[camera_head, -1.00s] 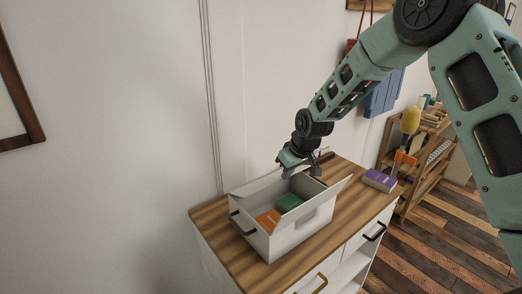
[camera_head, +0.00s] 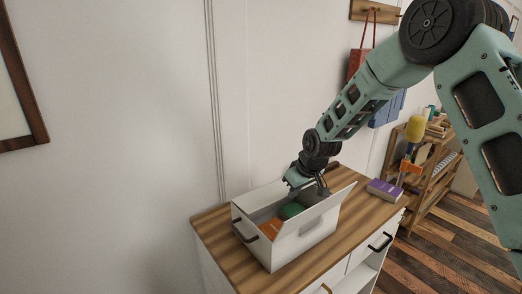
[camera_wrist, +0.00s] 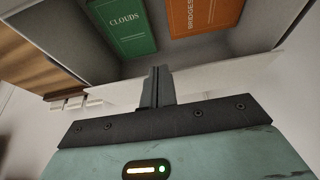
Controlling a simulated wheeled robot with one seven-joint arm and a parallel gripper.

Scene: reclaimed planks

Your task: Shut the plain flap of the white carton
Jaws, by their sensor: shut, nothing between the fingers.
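The white carton (camera_head: 284,252) stands on the wooden top of a cabinet, its top partly open. One flap (camera_head: 325,207) leans up and outward along its near right side. Another pale flap (camera_head: 257,194) stands along the wall side. I cannot tell surely which one is plain. My gripper (camera_head: 324,188) is shut and empty at the carton's far end, close above the opening. In the wrist view the shut fingers (camera_wrist: 158,74) point at the opening, beside a white flap edge; contact is unclear. A green book (camera_wrist: 125,27) and an orange book (camera_wrist: 203,14) lie inside.
A purple book (camera_head: 384,190) lies on the cabinet top (camera_head: 228,247) to the right of the carton. A wooden shelf (camera_head: 432,170) with several items stands farther right. The wall is close behind the carton. The cabinet top's left front corner is clear.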

